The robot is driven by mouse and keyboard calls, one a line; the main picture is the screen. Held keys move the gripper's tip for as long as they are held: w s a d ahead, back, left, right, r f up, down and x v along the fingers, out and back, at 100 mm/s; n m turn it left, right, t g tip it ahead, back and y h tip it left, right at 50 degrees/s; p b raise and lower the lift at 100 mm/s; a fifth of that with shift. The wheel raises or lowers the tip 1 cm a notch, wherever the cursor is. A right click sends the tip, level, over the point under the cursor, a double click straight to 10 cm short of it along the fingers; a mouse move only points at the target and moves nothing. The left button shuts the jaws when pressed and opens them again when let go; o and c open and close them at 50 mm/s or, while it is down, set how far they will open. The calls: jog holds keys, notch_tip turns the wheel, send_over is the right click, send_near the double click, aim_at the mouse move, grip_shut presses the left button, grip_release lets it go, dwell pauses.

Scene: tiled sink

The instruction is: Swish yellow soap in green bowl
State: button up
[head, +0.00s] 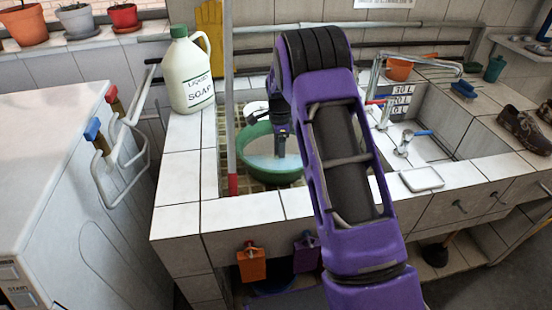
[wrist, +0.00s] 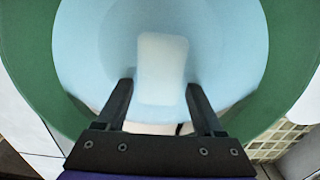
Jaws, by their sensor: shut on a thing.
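The green bowl (head: 268,177) stands in the left basin of the tiled sink and holds pale water. Its green rim (wrist: 28,55) surrounds light-blue water in the wrist view. My gripper (head: 281,150) points down into the bowl, with its tips at or in the water. In the wrist view my gripper (wrist: 159,90) has one dark finger on each side of a pale, rounded block, the soap (wrist: 162,60), and is shut on it. The soap looks whitish rather than yellow here. In the head view the soap is hidden.
A white liquid soap jug (head: 190,75) stands on the left tiled ledge. An upright pole (head: 229,110) stands just left of the bowl. A right basin holds a tap (head: 408,140); a white dish (head: 421,179) sits on the front ledge. Shoes (head: 527,128) stand far right.

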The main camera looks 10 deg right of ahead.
aim_at(270, 155)
jog(key=shift+d, duration=0.75)
jog(key=shift+a, duration=0.15)
jog(key=shift+a, duration=2.15)
jog(key=shift+r, duration=0.1)
notch_tip(270, 155, up, 13)
jog(key=p, duration=0.7)
jog(key=shift+p, duration=0.4)
